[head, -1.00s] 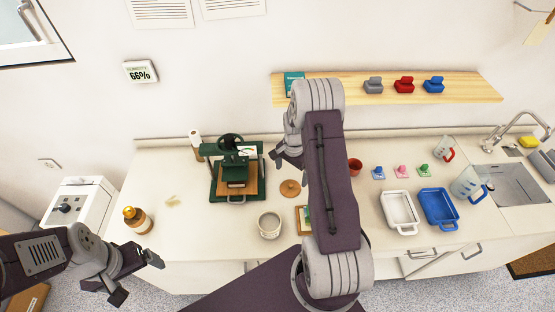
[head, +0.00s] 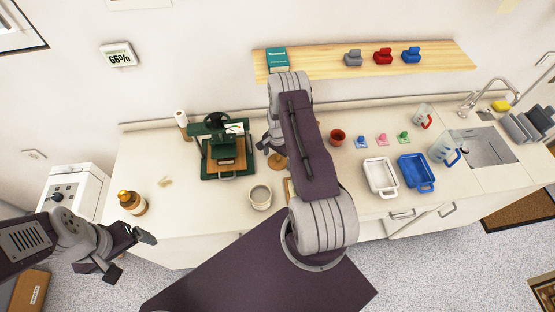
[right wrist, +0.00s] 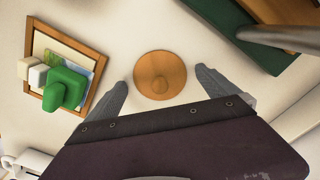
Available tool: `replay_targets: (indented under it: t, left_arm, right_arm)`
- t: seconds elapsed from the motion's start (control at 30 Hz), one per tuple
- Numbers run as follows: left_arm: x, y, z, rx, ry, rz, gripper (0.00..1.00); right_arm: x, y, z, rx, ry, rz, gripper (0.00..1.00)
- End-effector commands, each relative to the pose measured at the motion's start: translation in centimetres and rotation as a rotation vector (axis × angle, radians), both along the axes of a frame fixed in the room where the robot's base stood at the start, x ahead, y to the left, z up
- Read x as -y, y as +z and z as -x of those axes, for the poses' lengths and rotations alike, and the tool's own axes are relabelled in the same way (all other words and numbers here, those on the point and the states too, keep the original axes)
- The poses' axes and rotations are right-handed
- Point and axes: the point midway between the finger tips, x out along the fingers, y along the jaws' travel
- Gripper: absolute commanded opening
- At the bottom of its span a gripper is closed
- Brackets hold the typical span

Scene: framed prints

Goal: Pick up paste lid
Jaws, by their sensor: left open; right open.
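The paste lid, a round wooden disc with a knob (head: 277,162), lies flat on the counter, partly hidden by my right arm in the head view. In the right wrist view the lid (right wrist: 160,75) shows whole, between and just beyond the fingers. My right gripper (right wrist: 162,82) is open and empty, with one finger on either side of the lid in that view; the height gap is hard to tell. A pale open pot (head: 260,197) stands in front of the lid. My left gripper (head: 128,254) is open and empty, in front of the counter at left.
A green press (head: 222,150) stands just left of the lid. A wooden frame with a green stamp-like piece (right wrist: 68,80) lies on the lid's other side. A brown bottle (head: 132,203), white tray (head: 381,177) and blue tray (head: 416,173) stand farther off.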

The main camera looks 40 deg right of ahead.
Motion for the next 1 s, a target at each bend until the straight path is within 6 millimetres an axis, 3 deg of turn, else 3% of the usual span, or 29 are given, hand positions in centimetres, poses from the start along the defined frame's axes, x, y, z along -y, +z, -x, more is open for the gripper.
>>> replay_targets:
  t: [0.17, 0.4, 0.77, 1.0]
  left_arm:
    - [0.0, -0.1, 0.0, 0.0, 0.0, 0.0, 0.89]
    - [0.0, -0.1, 0.0, 0.0, 0.0, 0.0, 0.89]
    - [0.0, -0.2, 0.0, 0.0, 0.0, 0.0, 0.89]
    - [0.0, -1.9, 0.0, 0.0, 0.0, 0.0, 0.89]
  right_arm:
    - [0.0, -0.1, 0.0, 0.0, 0.0, 0.0, 0.98]
    - [0.0, -0.1, 0.0, 0.0, 0.001, 0.0, 0.37]
    - [0.0, 0.2, -0.1, 0.001, 0.001, 0.001, 0.37]
    - [0.0, 3.6, -0.2, 0.004, 0.001, 0.001, 0.37]
